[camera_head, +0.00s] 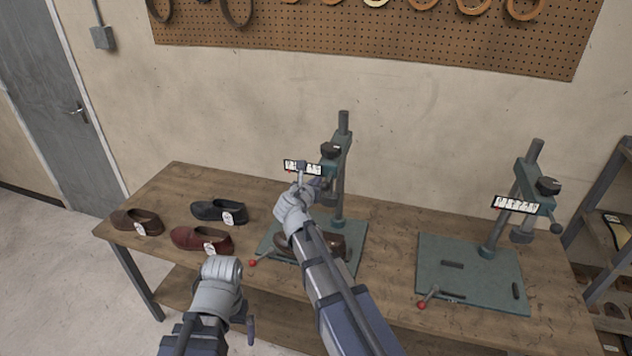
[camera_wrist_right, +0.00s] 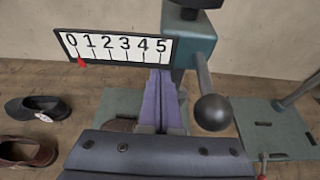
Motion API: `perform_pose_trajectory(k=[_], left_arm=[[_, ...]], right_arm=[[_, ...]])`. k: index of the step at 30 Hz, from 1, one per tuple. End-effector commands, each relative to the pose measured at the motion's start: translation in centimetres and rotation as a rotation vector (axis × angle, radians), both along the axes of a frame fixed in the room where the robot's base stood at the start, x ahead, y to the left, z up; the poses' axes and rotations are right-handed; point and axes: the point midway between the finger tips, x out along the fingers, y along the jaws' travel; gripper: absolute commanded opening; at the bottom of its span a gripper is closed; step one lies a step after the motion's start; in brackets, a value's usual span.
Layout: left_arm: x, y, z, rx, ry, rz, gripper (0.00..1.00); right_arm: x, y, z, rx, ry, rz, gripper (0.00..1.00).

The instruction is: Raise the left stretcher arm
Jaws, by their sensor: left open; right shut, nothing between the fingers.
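The left stretcher (camera_head: 341,165) is a green press with a post, an arm and a base plate (camera_head: 352,262); a brown shoe (camera_head: 330,243) sits at its base, partly hidden by my right arm. Its white scale (camera_head: 296,167) reads 0 to 5, with the red pointer at 0 in the right wrist view (camera_wrist_right: 82,62). A dark ball-ended lever (camera_wrist_right: 212,112) hangs from its head. My right gripper (camera_wrist_right: 160,80) is shut and empty, just below the head and left of the ball; contact is unclear. My left gripper (camera_head: 232,325) is low at the table's front, its fingers mostly hidden.
A second stretcher (camera_head: 527,190) stands at the right with an empty base plate (camera_head: 470,272). Brown (camera_head: 136,222), black (camera_head: 220,211) and red (camera_head: 200,240) shoes lie on the left of the table. A shelf (camera_head: 610,230) stands at far right.

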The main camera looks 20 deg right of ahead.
Motion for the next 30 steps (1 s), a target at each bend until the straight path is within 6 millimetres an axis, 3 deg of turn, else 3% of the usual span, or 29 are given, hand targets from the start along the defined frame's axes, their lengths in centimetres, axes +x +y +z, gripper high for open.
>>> perform_pose_trajectory(k=[13,24,30], left_arm=[[0.0,0.0,-0.3,0.0,0.0,0.0,1.0],[0.0,0.0,-4.7,0.0,0.0,0.002,1.0],[0.0,0.0,-2.6,0.0,0.0,0.001,1.0]], right_arm=[[0.3,0.0,-0.1,-0.013,-0.006,0.007,0.0],[0.1,0.6,-4.7,-0.004,-0.001,0.0,0.0],[-3.1,2.6,-2.6,-0.003,0.001,0.002,0.0]])
